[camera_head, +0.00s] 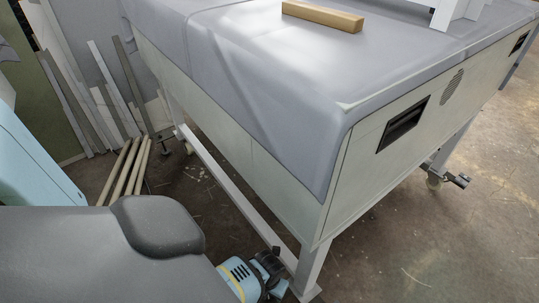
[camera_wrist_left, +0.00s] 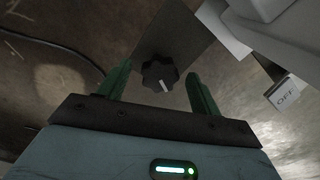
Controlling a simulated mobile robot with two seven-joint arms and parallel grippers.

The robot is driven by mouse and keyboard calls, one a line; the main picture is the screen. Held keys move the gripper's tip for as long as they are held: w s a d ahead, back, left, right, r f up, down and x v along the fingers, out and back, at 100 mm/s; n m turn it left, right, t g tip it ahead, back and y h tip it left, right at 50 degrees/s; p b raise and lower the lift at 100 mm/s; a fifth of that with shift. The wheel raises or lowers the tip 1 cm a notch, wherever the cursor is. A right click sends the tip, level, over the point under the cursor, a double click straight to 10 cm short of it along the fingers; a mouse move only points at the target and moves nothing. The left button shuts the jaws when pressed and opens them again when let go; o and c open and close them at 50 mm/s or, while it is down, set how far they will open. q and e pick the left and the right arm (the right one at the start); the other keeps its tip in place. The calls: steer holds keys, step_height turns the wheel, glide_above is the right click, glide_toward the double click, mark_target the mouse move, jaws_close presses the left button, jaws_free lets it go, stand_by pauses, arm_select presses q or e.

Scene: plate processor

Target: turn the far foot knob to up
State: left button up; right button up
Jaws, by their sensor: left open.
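A black lobed knob (camera_wrist_left: 160,73) with a white pointer line sits on a dark plate in the left wrist view. Its pointer is toward the bottom of that picture, slightly right. My left gripper (camera_wrist_left: 159,77) is open, its two green fingers on either side of the knob with a gap on each side. I cannot tell how deep the fingers reach along it. In the head view my left wrist (camera_head: 245,280), blue and yellow, is low beside the machine's near leg (camera_head: 311,268); the fingertips cannot be made out there. My right gripper is not in view.
A large machine (camera_head: 270,70) with a grey cover stands on white legs, with a low rail (camera_head: 225,180) along its left side.

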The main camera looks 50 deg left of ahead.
arm_select(q)
steer(key=c, duration=1)
steer(key=shift+o, duration=0.2)
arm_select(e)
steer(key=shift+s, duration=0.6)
